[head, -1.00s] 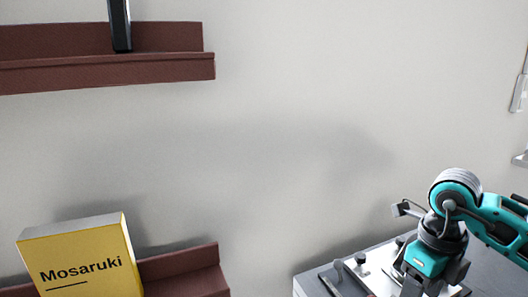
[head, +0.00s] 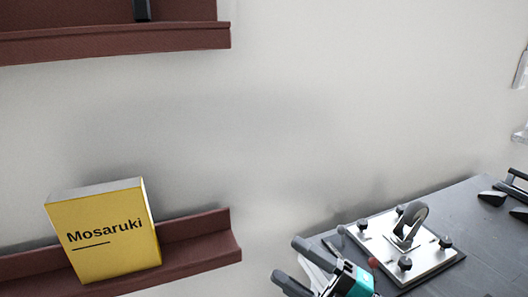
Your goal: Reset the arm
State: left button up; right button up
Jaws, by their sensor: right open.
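My right gripper (head: 288,260) shows at the bottom, right of centre. Its two dark fingers are spread apart and point up and left, with nothing between them. A teal part of my right arm (head: 352,281) shows behind the fingers. The gripper is beside the left end of the dark table, apart from the yellow box. My left gripper is not in view.
A yellow box marked "Mosaruki" (head: 104,237) stands on the lower brown shelf (head: 200,228). An upper brown shelf (head: 110,43) holds a dark object (head: 142,10). A metal plate with knobs (head: 385,240) lies on the dark table (head: 460,225).

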jog(key=d+f+m+t+h, duration=0.3)
jog(key=d+f+m+h, duration=0.2)
jog(key=f+m+h, duration=0.3)
jog(key=d+f+m+t+h, duration=0.2)
jog(key=d+f+m+h, duration=0.2)
jog(key=f+m+h, duration=0.4)
jog(key=s+d+f+m+g, duration=0.3)
jog(key=s+f+m+g, duration=0.2)
jog(key=s+f, duration=0.5)
jog(key=shift+d+f+m+h, duration=0.2)
jog(key=shift+m+h, duration=0.2)
jog(key=shift+m, duration=0.4)
